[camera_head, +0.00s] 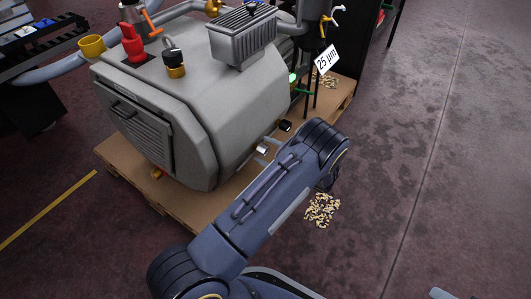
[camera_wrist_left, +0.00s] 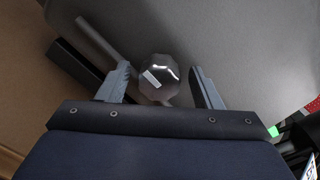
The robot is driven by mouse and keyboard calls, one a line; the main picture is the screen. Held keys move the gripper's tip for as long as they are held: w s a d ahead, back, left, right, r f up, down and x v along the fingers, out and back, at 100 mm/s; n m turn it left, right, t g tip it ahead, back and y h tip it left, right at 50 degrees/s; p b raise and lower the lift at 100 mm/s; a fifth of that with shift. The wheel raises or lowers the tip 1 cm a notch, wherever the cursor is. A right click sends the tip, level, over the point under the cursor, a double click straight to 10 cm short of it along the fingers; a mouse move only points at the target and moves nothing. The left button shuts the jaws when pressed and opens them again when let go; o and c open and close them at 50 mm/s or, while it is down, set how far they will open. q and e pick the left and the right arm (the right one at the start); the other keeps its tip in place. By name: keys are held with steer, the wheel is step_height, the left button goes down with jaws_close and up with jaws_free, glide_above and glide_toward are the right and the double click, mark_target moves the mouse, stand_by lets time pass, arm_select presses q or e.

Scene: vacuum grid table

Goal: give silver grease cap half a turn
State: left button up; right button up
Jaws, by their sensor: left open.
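The silver grease cap (camera_wrist_left: 158,75) is a shiny faceted knob with a pale mark on its face. In the left wrist view it sits in front of the grey machine side, between the two fingers of my left gripper (camera_wrist_left: 160,69). The fingers are open, one on each side of the cap, with a visible gap at both sides. How deep they reach around it is hard to tell. In the head view a small silver fitting (camera_head: 262,149) shows low on the machine's right side, and my left wrist hides most of the gripper. My right gripper is not in view.
The grey vacuum pump (camera_head: 240,110) stands on a wooden pallet (camera_head: 185,206). A black cap (camera_head: 285,125) sticks out near the silver fitting. A dark bar (camera_wrist_left: 75,62) and a grey rod (camera_wrist_left: 95,38) lie left of the cap.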

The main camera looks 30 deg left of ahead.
arm_select(q)
steer(key=shift+a, duration=0.2)
steer(key=shift+c, duration=0.5)
steer(key=c, duration=0.9)
steer(key=shift+m, duration=0.4)
